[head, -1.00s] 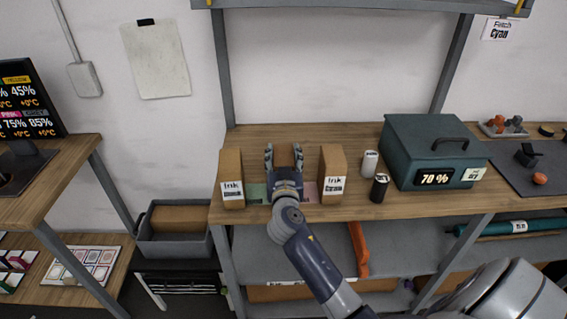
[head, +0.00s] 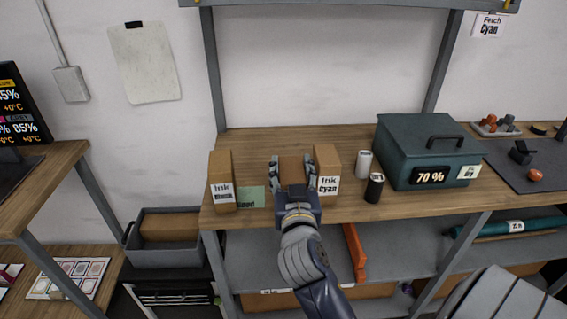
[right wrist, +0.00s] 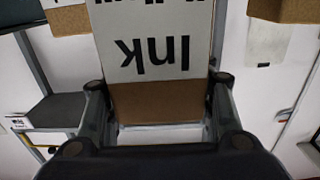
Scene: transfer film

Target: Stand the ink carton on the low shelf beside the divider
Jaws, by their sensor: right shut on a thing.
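My right gripper (head: 293,172) is shut on a brown ink carton (head: 292,168), with one finger on each side. In the right wrist view the carton (right wrist: 160,100) fills the space between the fingers, its white label reading "Ink" upside down; the rest of the label is cut off. The gripper and carton appear in front of the bench top, between two other cartons. The grey low shelf (head: 290,262) is under the bench, with an orange upright divider (head: 355,252) on it. My left gripper is not in view.
An "Ink Black" carton (head: 222,182) stands left and an "Ink Cyan" carton (head: 328,170) stands close on the right. A green card (head: 251,197) lies between. White (head: 365,163) and black (head: 375,187) cylinders and a teal box (head: 425,150) stand farther right.

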